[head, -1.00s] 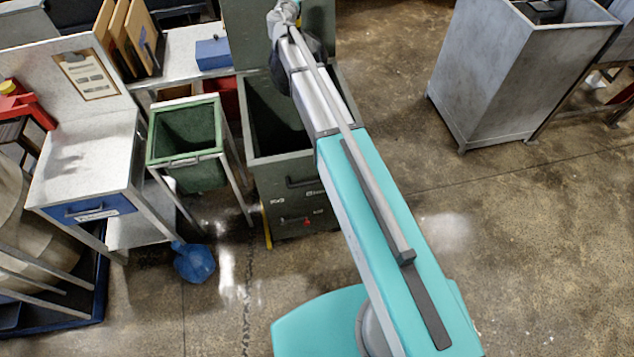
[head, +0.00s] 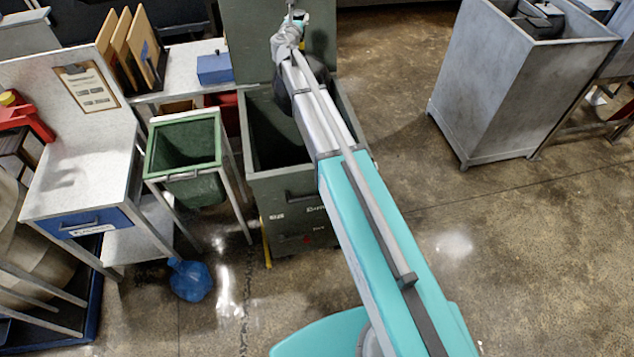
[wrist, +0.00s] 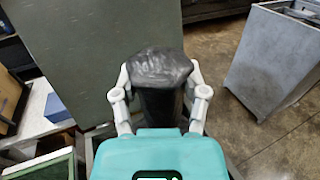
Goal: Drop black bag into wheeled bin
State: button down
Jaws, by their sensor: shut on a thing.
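The black bag (wrist: 158,68) is pinched between the two grey fingers of my gripper (wrist: 160,88) in the wrist view. In the head view a dark part of the bag (head: 280,88) shows beside my arm, above the open mouth of a dark green bin (head: 285,185). That bin has a raised lid (head: 250,40) behind it, and the lid fills much of the wrist view (wrist: 80,60). No wheels show on it. My arm hides the bin's right part and most of the bag in the head view.
A smaller green bin (head: 185,118) in a metal frame stands left of the dark bin, beside a workbench (head: 75,185). A tall grey metal container (head: 500,85) stands at the right. A blue object (head: 190,280) lies on the floor. Floor between the dark bin and grey container is clear.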

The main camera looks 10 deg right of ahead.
jog(key=shift+f+b, duration=0.85)
jog(key=shift+f, duration=0.25)
jog(key=shift+c, duration=0.2)
grip_release()
jog(key=shift+s, duration=0.1)
jog(key=v, duration=1.2)
jog(key=shift+f, duration=0.1)
dwell(0.5)
